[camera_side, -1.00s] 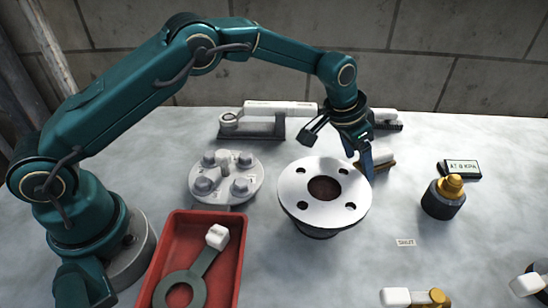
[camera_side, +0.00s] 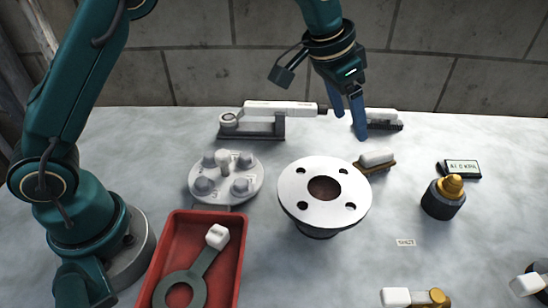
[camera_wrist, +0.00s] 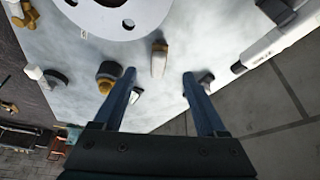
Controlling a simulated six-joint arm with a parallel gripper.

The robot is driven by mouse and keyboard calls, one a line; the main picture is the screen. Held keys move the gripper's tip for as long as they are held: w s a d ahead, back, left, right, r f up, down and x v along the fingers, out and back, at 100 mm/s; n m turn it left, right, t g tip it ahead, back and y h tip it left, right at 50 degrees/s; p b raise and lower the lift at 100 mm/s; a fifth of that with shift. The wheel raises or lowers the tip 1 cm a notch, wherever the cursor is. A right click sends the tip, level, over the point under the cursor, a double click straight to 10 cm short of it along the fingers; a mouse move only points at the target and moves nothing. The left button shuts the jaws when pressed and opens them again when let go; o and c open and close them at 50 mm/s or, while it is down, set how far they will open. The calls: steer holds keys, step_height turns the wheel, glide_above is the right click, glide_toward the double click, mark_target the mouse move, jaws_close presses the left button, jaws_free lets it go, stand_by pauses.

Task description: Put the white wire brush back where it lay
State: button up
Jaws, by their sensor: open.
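The white wire brush (camera_side: 377,159) has a white top and a brown-gold lower part. It rests on the pale table just right of and behind the round flange (camera_side: 293,190), with a small gap between them. In the wrist view the brush (camera_wrist: 159,58) lies between and beyond my fingertips. My gripper (camera_side: 348,125) is open and empty, raised above the table behind the brush, with blue fingers pointing down. The wrist view shows both fingers (camera_wrist: 159,73) spread apart, with nothing between them. No marking of a resting spot is visible under the brush.
A white-topped black item (camera_side: 383,119) sits behind the brush. A grey stand with a white-handled tool (camera_side: 280,108) is back left. A bolted disc (camera_side: 225,178), red tray (camera_side: 235,255), brass-topped part (camera_side: 443,197) and small display (camera_side: 460,169) surround it.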

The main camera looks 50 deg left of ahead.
steer(key=s+a+r+n, duration=0.1)
steer(key=s+a+r, duration=0.15)
steer(key=s, duration=0.25)
steer(key=s+a+r+n+t+y, duration=0.1)
steer(key=s+a+r, duration=0.15)
steer(key=s, duration=0.35)
steer(key=s+a+r+n, duration=0.1)
steer(key=s+a, duration=0.3)
steer(key=s, duration=0.1)
steer(key=s+a+f+n, duration=0.1)
steer(key=s+f, duration=0.3)
steer(key=s, duration=0.4)
steer(key=shift+s+a+y, duration=0.15)
steer(key=shift+a+y, duration=0.25)
